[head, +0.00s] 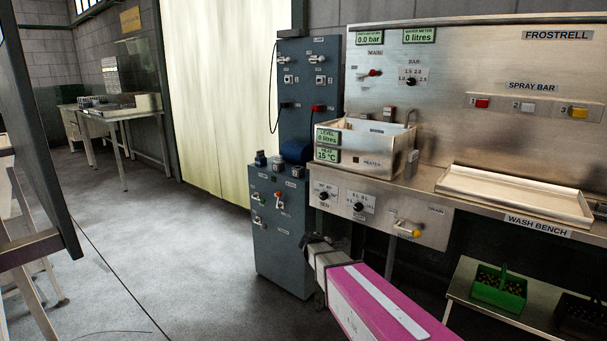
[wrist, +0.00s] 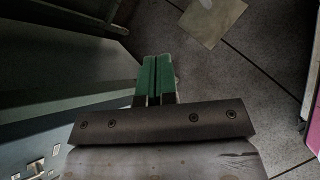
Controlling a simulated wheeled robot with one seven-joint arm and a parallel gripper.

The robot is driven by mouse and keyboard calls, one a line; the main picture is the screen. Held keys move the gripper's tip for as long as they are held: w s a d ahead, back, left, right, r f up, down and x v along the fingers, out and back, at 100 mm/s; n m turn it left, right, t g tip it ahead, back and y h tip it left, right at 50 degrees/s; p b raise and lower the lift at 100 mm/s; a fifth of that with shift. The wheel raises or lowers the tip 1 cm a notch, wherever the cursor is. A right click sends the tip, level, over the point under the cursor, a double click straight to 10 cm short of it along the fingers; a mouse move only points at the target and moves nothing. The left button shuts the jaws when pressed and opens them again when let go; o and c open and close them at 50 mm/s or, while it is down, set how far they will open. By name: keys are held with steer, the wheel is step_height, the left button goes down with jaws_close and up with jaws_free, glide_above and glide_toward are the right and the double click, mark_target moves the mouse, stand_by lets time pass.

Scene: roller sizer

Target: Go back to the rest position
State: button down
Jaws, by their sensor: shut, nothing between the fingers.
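My gripper (wrist: 153,64) shows in the wrist view as two green fingers side by side, closed together with only a thin dark line between them. Nothing is held. The fingers point over the grey floor (wrist: 245,75), beside the blue-grey cabinet (wrist: 40,60) on the left. In the head view my arm reaches in from the bottom, in front of the blue-grey cabinet (head: 280,235) and left of the wash bench (head: 433,218). The fingers cannot be made out there.
The bench carries a steel heater tank (head: 365,145) and a shallow tray (head: 515,195). A green crate (head: 499,290) stands on the low shelf below. A dark panel (head: 35,140) stands at the left. Open floor (head: 170,260) lies between. A pale square (wrist: 212,20) lies on the floor.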

steer(key=s+d+m+g+y, duration=0.2)
steer(key=s+m+y, duration=0.2)
steer(key=s+m, duration=0.5)
steer(key=s+d+m+g+y, duration=0.3)
steer(key=s+m+y, duration=0.2)
steer(key=s, duration=0.9)
steer(key=m, duration=0.3)
steer(key=shift+f+m, duration=0.15)
steer(key=shift+m, duration=0.25)
